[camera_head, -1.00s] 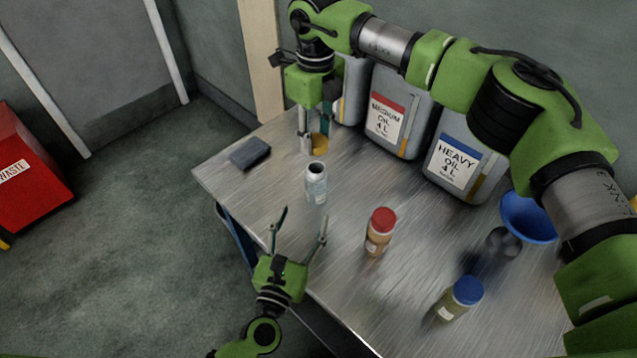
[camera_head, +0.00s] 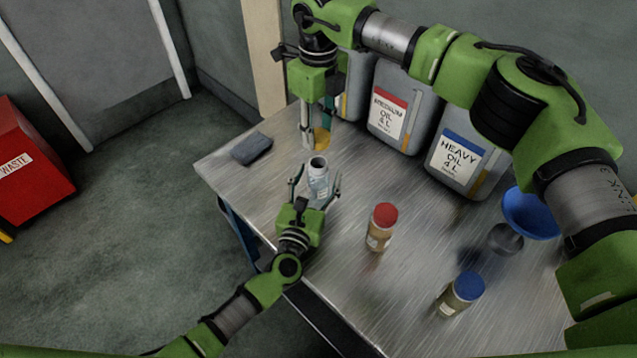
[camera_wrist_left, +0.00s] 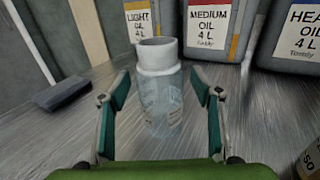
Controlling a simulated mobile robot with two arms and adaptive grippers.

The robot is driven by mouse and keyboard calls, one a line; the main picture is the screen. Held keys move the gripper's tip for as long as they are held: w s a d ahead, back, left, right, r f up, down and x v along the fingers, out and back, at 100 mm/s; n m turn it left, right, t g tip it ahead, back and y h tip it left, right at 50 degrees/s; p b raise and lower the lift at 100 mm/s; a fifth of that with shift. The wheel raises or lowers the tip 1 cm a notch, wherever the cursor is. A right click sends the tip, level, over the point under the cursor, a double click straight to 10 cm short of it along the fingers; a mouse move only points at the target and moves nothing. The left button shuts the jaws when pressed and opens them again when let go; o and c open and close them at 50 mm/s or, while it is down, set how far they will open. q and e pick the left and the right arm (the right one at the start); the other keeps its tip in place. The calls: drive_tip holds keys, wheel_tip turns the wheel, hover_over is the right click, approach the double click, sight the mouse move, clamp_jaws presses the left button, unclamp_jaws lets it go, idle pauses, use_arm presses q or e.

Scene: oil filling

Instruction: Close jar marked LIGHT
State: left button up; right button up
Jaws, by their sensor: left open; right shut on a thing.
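An uncapped clear jar (camera_head: 318,184) with a white neck stands upright on the table; its label is not readable. My left gripper (camera_head: 315,181) is open, its two fingers on either side of the jar. In the left wrist view, the jar (camera_wrist_left: 158,98) stands between the open fingers with gaps on both sides. My right gripper (camera_head: 314,138) points down behind the jar, shut on a yellow lid (camera_head: 322,139). The lid is partly hidden by the fingers and is apart from the jar.
A red-capped jar (camera_head: 381,228) and a blue-capped jar (camera_head: 460,294) stand to the right. Large oil cans (camera_head: 400,108) line the back. A blue funnel (camera_head: 530,213) is at the right. A dark sponge-like block (camera_head: 251,149) lies near the left table edge.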

use_arm(q)
drive_tip(key=shift+w, duration=0.1)
use_arm(e)
drive_tip(key=shift+s+r, duration=0.1)
use_arm(q)
clamp_jaws()
use_arm(e)
hover_over(318, 162)
drive_tip(key=shift+f, duration=2.5)
drive_tip(key=shift+f, duration=0.95)
drive_tip(key=shift+f, duration=0.55)
